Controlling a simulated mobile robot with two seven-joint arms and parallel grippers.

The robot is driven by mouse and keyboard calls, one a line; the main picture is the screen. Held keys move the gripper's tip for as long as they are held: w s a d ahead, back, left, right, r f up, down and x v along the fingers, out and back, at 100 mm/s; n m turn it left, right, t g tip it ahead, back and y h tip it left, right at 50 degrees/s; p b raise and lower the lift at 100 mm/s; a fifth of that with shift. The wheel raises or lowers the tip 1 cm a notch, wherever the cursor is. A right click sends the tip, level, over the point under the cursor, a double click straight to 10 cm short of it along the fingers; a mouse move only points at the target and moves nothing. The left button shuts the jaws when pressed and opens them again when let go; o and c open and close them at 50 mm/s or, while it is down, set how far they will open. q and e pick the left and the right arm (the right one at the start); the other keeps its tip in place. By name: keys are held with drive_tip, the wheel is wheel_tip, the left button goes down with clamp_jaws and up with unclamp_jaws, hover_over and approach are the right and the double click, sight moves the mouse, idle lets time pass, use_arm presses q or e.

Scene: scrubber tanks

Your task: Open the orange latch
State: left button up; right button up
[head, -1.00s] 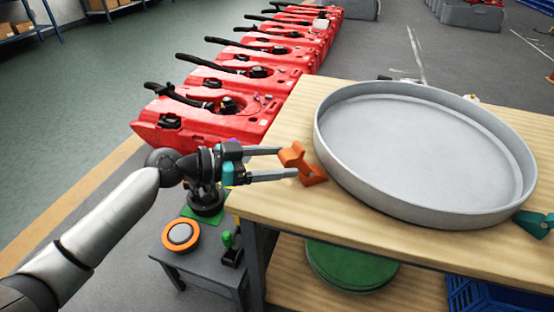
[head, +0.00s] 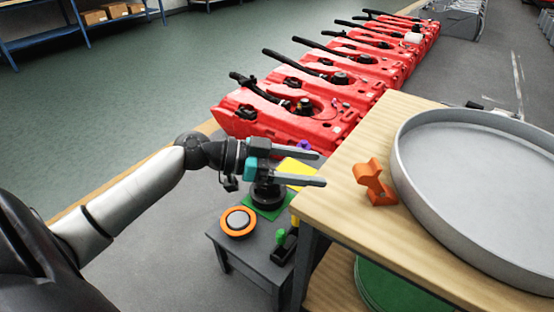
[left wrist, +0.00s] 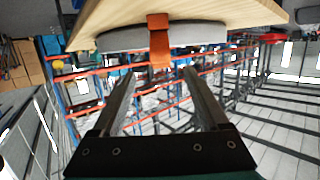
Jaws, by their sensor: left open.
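The orange latch (head: 374,182) stands at the left edge of the wooden table, beside the big round grey tray (head: 405,178). It also shows in the left wrist view (left wrist: 158,42), just beyond the fingertips. My left gripper (head: 321,168) is to the left of the latch, with its fingers apart and pointing toward it. A clear gap lies between the fingertips and the latch, and nothing is between the fingers. In the left wrist view the gripper (left wrist: 159,73) is lined up roughly under the latch. My right gripper is not in view.
The wooden table (head: 345,212) has its near left corner below the gripper. A small grey stand (head: 228,250) with an orange-ringed button (head: 238,222) is lower left. Red scrubber tanks (head: 290,115) line up behind. Open floor lies at the left.

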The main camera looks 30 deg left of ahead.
use_arm(q)
drive_tip(key=v, duration=0.6)
drive_tip(key=shift+p, duration=0.4)
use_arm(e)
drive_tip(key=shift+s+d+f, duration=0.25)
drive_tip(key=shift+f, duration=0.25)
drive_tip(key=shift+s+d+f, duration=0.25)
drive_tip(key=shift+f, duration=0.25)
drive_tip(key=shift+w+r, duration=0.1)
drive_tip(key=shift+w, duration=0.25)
